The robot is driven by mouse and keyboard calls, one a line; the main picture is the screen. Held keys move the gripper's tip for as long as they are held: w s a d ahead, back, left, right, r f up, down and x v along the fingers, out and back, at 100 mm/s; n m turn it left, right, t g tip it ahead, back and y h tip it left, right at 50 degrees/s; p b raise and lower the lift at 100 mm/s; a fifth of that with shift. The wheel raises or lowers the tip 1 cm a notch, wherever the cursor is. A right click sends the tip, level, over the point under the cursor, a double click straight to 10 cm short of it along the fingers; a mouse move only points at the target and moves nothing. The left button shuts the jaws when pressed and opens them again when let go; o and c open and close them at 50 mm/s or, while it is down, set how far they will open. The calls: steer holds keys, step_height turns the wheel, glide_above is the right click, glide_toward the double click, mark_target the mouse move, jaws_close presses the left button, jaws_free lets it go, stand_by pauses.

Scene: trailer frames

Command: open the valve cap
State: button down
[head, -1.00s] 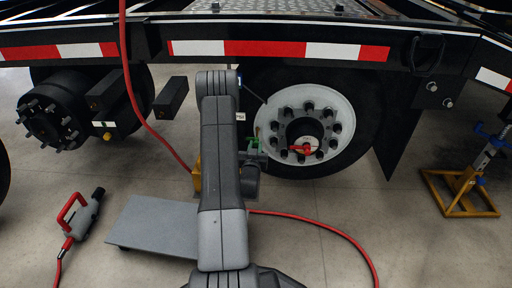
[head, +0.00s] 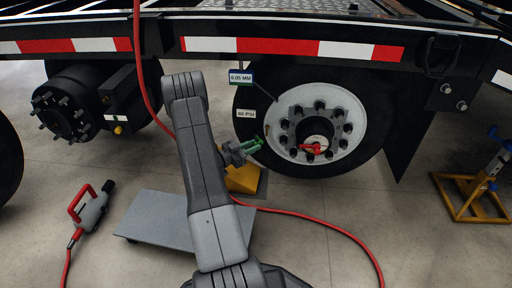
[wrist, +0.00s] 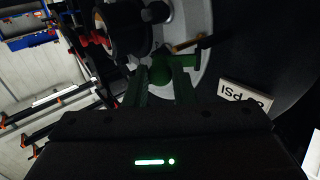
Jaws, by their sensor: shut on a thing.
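The wheel has a white rim (head: 351,118) with black lug nuts. A short brass valve stem (wrist: 186,43) with a dark end shows on the rim in the wrist view; the stem also shows small in the head view (head: 266,130). My gripper (head: 259,143) is in front of the tyre's left side, just below the stem. In the wrist view my gripper (wrist: 164,78) is shut on a small rounded green thing (wrist: 160,72), which looks like the valve cap, apart from the stem. The fingers hide part of it.
An "80 PSI" label (head: 245,114) and a "0.05 MM" label (head: 241,76) are by the tyre. A yellow block (head: 243,179) stands below my gripper. A red hose (head: 330,226), grey platform (head: 155,222), red-handled tool (head: 89,211) and yellow jack stand (head: 462,214) are on the floor.

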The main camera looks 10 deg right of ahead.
steer(key=shift+w+a+m+g+h, duration=0.2)
steer(key=shift+a+m+g+h, duration=0.1)
steer(key=shift+m+g, duration=0.5)
steer(key=shift+w+a+m+g+h, duration=0.25)
steer(key=shift+m+g, duration=0.2)
steer(key=shift+g, duration=0.7)
steer(key=shift+w+a+m+g+h, duration=0.15)
steer(key=shift+a+m+g, duration=0.2)
steer(key=shift+m+g, duration=0.45)
steer(key=c, duration=1.2)
jaws_free()
steer(key=a+p, duration=0.4)
steer(key=a, duration=0.9)
steer(key=shift+s+a, duration=0.35)
steer(key=shift+s, duration=0.1)
